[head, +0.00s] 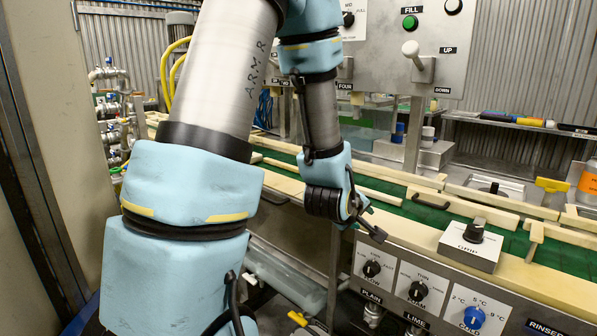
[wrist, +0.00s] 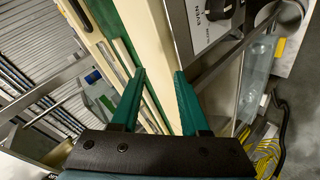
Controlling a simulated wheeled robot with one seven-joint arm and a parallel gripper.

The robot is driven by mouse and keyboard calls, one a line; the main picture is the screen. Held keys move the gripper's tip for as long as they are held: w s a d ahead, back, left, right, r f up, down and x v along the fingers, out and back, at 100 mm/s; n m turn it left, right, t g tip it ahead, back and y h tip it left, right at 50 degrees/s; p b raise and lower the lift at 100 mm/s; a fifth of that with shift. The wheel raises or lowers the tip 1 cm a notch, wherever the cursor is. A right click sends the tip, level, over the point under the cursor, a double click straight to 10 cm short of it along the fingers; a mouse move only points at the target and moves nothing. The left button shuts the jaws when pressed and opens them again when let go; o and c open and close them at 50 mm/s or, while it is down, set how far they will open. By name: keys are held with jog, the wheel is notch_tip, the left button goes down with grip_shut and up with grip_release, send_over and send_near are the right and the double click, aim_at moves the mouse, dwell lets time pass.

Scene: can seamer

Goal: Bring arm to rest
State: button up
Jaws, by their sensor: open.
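My arm, in pale blue covers, fills the left and middle of the head view, bent with its forearm hanging down. My gripper (head: 367,222) is at its end, in front of the conveyor's near rail and above the knob panel. In the wrist view my gripper (wrist: 160,95) shows two green fingers spread apart with nothing between them. Past the fingers are the cream rail (wrist: 150,40) and the edge of the metal panel. I see no contact between the fingers and the rail, though the gap is hard to judge.
A green conveyor (head: 440,220) with cream rails runs behind my gripper. A GRIP knob box (head: 470,246) stands to its right. Below is a panel with black knobs and a blue knob (head: 474,317). A lever (head: 415,58) stands above. Pipes (head: 112,110) are at left.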

jog(key=s+a+m+g+y, duration=0.3)
jog(key=s+a, duration=0.2)
jog(key=a, duration=0.6)
jog(key=s+a+m+g+y, duration=0.2)
jog(key=s+a+m+g, duration=0.1)
jog(key=a, duration=0.8)
jog(key=shift+s+a+m+g+y, duration=0.25)
jog(key=shift+s+m+g+y, duration=0.15)
jog(key=shift+s+g, duration=0.65)
jog(key=shift+o, duration=0.2)
jog(key=shift+s+r+t, duration=0.1)
jog(key=shift+s+t, duration=0.05)
jog(key=shift+t, duration=0.1)
